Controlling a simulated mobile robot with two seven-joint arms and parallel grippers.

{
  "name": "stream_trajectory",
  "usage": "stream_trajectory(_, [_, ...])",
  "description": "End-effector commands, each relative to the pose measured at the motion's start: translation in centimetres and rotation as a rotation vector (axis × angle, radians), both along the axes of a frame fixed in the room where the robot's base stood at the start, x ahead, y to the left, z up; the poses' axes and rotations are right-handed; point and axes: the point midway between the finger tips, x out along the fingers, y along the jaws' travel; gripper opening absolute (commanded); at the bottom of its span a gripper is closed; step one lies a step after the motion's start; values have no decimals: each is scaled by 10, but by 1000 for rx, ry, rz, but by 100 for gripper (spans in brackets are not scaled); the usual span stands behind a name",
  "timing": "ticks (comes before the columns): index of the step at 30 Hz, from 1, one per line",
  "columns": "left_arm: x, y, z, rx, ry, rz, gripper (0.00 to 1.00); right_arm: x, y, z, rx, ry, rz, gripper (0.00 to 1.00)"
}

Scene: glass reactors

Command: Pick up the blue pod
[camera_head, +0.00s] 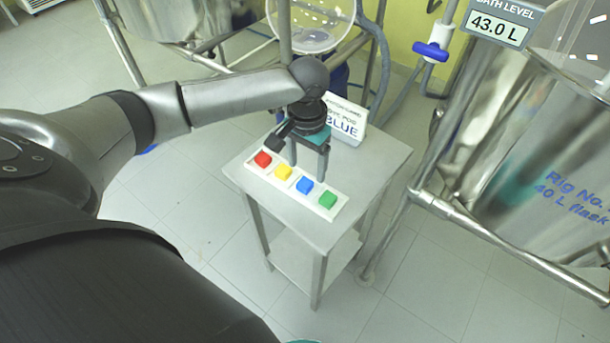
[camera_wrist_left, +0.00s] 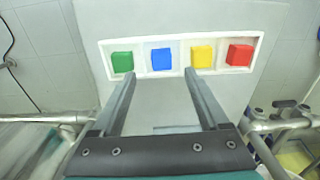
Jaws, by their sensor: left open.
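The blue pod (camera_head: 304,185) is a small cube in a white tray (camera_head: 335,211) on a small grey table. It sits between the yellow pod (camera_head: 283,171) and the green pod (camera_head: 327,199), with the red pod (camera_head: 263,159) at the far end. My left gripper (camera_head: 308,178) is open and empty, pointing down over the tray. In the left wrist view the blue pod (camera_wrist_left: 161,59) lies beyond the fingertips and between their lines, apart from both fingers. The right gripper is not seen.
A white card reading BLUE (camera_head: 345,122) stands at the back of the small table (camera_head: 380,160). A metal frame (camera_head: 425,195) and a steel vessel labelled Rig No. (camera_head: 540,170) stand to the right. A glass vessel (camera_head: 312,38) is behind. Floor in front is clear.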

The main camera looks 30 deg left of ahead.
Motion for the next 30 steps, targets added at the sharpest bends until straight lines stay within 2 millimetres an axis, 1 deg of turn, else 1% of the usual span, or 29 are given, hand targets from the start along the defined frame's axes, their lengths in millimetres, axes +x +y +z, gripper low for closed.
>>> stream_trajectory(2, [0,0,-6,0,1,0,78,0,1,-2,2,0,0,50])
stream_trajectory(9, [1,3,-42,1,1,-1,78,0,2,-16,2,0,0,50])
stream_trajectory(12, [1,3,-51,1,-1,-2,78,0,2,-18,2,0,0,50])
stream_trajectory(20, [1,3,-53,2,0,-2,78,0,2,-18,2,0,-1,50])
stream_trajectory(23, [1,3,-53,2,0,-2,68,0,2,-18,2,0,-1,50])
stream_trajectory(30, [0,3,-53,3,2,-2,41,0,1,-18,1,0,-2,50])
